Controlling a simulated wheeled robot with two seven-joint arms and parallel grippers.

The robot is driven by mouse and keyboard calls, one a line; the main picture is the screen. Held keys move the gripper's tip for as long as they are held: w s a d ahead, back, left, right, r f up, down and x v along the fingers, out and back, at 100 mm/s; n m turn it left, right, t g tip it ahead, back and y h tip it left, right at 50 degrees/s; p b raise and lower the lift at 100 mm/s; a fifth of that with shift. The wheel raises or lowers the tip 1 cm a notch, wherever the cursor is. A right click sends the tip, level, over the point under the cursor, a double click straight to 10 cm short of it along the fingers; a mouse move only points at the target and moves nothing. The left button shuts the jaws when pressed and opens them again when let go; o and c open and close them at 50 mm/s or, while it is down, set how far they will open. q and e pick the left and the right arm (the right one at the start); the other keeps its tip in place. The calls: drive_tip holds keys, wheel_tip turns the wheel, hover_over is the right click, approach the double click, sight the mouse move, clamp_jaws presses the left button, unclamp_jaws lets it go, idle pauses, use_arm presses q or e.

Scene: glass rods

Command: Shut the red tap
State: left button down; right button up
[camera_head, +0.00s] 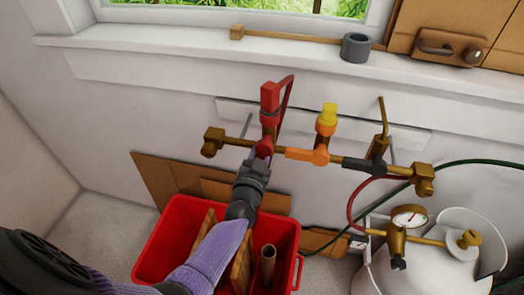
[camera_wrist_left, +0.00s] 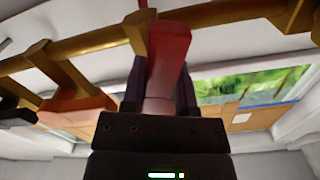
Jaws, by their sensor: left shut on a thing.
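The red tap (camera_head: 270,98) is on a brass pipe (camera_head: 237,141) along the wall, under the window. Its red upper part stands upright above the pipe, and a lower red part (camera_head: 264,146) sits at the pipe. My left gripper (camera_head: 262,153) reaches up from below and is shut at this lower part. In the left wrist view, my left gripper's dark fingers (camera_wrist_left: 160,88) lie on both sides of a red piece of the tap (camera_wrist_left: 170,45). The exact contact is partly hidden. My right gripper is in neither view.
A yellow-topped tap (camera_head: 326,118) with an orange body and a dark-bodied tap (camera_head: 378,165) are to the right on the pipe. Below are a red bin (camera_head: 172,226) with boards and a white tank (camera_head: 440,265) with a gauge.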

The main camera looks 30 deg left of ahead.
use_arm(q)
drive_tip(key=m, duration=0.1)
drive_tip(key=m+p, duration=0.1)
drive_tip(key=a+m+p, duration=0.1)
drive_tip(key=shift+s+r+m, duration=0.1)
drive_tip(key=shift+r+m, duration=0.3)
drive_tip(key=m, duration=0.1)
drive_tip(key=m+p, duration=0.1)
drive_tip(key=shift+a+r+m, duration=0.2)
drive_tip(key=shift+r+m, duration=0.05)
drive_tip(key=shift+m, duration=0.05)
drive_tip(key=m, duration=0.1)
drive_tip(key=m+p, duration=0.1)
drive_tip(key=m, duration=0.1)
drive_tip(key=shift+s+a+r+m, duration=0.15)
drive_tip(key=shift+a+r+m, duration=0.05)
drive_tip(key=shift+r+m, duration=0.15)
drive_tip(key=shift+a+r+m+p, duration=0.1)
drive_tip(key=shift+r+m+p, duration=0.15)
drive_tip(key=shift+m, duration=0.65)
drive_tip(key=shift+r+m+p, duration=0.2)
drive_tip(key=shift+m+p, duration=0.05)
drive_tip(key=shift+m, duration=0.9)
drive_tip(key=shift+c, duration=1.9)
unclamp_jaws()
